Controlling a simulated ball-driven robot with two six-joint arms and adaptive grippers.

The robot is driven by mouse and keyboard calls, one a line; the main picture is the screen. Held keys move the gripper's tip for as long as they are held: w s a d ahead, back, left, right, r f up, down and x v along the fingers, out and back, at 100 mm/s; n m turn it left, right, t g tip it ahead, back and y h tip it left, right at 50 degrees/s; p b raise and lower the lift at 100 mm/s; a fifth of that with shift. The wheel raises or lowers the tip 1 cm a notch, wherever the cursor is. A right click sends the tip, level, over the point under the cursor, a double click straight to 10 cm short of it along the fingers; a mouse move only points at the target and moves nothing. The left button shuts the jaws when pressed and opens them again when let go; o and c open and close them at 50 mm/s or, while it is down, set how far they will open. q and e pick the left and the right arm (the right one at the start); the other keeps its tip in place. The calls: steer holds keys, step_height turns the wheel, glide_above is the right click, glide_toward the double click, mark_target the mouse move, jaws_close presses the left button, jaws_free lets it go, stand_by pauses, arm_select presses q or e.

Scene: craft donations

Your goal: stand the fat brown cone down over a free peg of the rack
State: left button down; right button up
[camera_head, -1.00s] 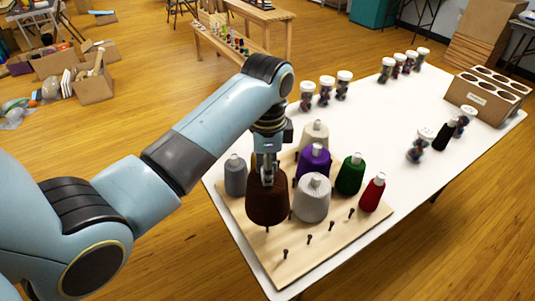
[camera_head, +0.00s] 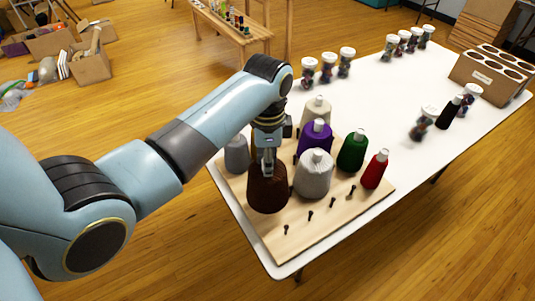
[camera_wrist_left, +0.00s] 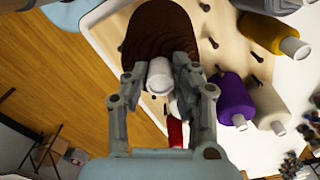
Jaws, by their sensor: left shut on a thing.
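The fat brown cone (camera_head: 267,190) is upright at the front left of the wooden rack (camera_head: 318,232). It also shows in the left wrist view (camera_wrist_left: 158,30). My left gripper (camera_head: 268,168) is shut on the cone's pale tip from above, with a finger on each side of it in the left wrist view (camera_wrist_left: 160,82). The cone hides the board and any peg under it, so I cannot tell whether its base touches the board. Bare pegs show along the front, such as one peg (camera_head: 310,214). My right gripper is not in view.
A light grey cone (camera_head: 313,178) stands close to the right of the brown one. Purple (camera_head: 314,140), green (camera_head: 352,152), red (camera_head: 375,171), cream (camera_head: 317,110) and darker grey (camera_head: 237,155) cones also stand on the rack. Jars and a cardboard holder (camera_head: 490,75) are farther right.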

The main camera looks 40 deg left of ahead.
arm_select(q)
steer(key=shift+f+b, duration=1.4)
steer(key=shift+f, duration=1.6)
steer(key=c, duration=1)
jaws_free()
